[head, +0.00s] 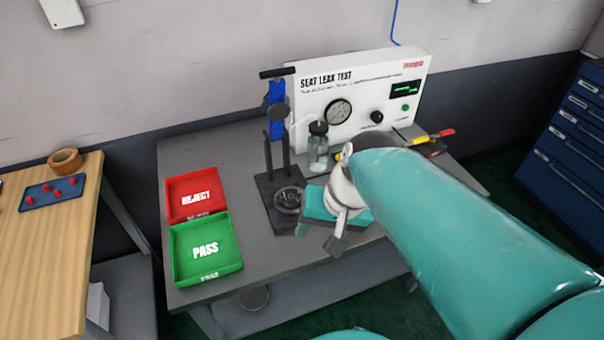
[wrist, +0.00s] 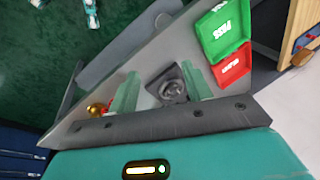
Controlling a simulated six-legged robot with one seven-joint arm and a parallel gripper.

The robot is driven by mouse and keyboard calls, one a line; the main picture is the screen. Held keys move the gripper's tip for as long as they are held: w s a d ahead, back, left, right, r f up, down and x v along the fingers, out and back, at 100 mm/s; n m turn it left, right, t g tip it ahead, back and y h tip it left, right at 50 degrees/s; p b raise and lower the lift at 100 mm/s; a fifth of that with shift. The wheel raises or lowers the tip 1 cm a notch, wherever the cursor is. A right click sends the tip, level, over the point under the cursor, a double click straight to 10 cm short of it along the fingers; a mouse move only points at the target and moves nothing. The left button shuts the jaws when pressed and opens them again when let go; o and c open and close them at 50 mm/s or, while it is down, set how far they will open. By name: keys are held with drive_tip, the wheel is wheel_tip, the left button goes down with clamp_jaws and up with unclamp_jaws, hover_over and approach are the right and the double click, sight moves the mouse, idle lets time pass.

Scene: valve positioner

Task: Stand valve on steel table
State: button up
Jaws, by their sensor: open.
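My gripper (wrist: 160,74) is open, with its two teal fingers apart and nothing held between them. In the head view my gripper (head: 318,210) hangs over the front of the grey steel table (head: 235,262), just right of the test stand's black base. A small brass-coloured thing (wrist: 96,109) shows on the table beside the left finger in the wrist view, partly hidden by my gripper. It may be the valve, but I cannot tell whether it stands or lies. In the head view no valve shows clearly, and my arm covers the table's right part.
The test stand (head: 277,135) with its round seat (head: 289,199) is close to my gripper. Behind are a bottle (head: 318,146) and the seat leak tester (head: 350,85). The red reject tray (head: 195,208) and green pass tray (head: 183,262) are at left. Red-and-yellow-handled tools (head: 436,138) lie at right.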

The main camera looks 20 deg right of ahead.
drive_tip(key=r+n+t+h, duration=0.1)
drive_tip(key=r+n, duration=0.1)
drive_tip(key=r+n+t+h, duration=0.1)
drive_tip(key=r+n+t, duration=0.1)
drive_tip(key=r, duration=0.1)
drive_tip(key=shift+s+a+r+h, duration=0.1)
drive_tip(key=shift+s+r+h, duration=0.1)
drive_tip(key=shift+r+h, duration=0.1)
